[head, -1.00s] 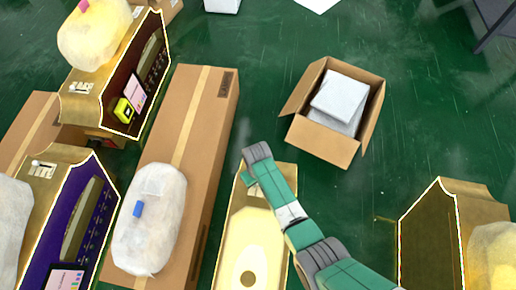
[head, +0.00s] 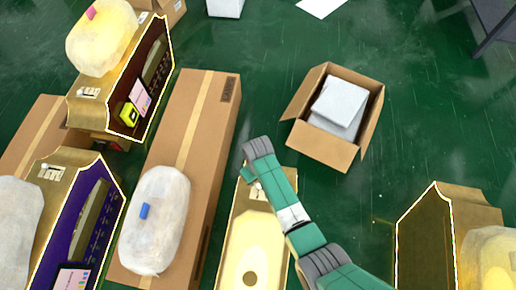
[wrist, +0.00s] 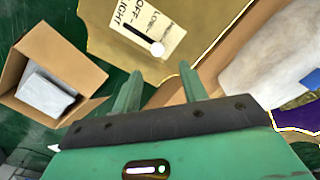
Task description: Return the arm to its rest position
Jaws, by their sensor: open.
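My gripper (wrist: 158,75) is open and empty in the wrist view, its two green fingers apart. Beyond the fingers is the gold panel (wrist: 105,40) of a vending machine, with a light label (wrist: 145,20) and a white-knobbed switch (wrist: 157,48). In the head view my green and grey arm reaches up from the lower right, over the gold machine (head: 245,225) at the bottom centre. The fingertips cannot be made out clearly there. Whether the fingers touch the panel cannot be told.
A long cardboard box (head: 210,115) with a wrapped bundle (head: 155,220) lies left of my arm. An open carton (head: 325,150) stands beyond it. More gold machines stand at left (head: 125,90), lower left (head: 95,210) and right (head: 425,240). Green floor (head: 270,50) is clear at top centre.

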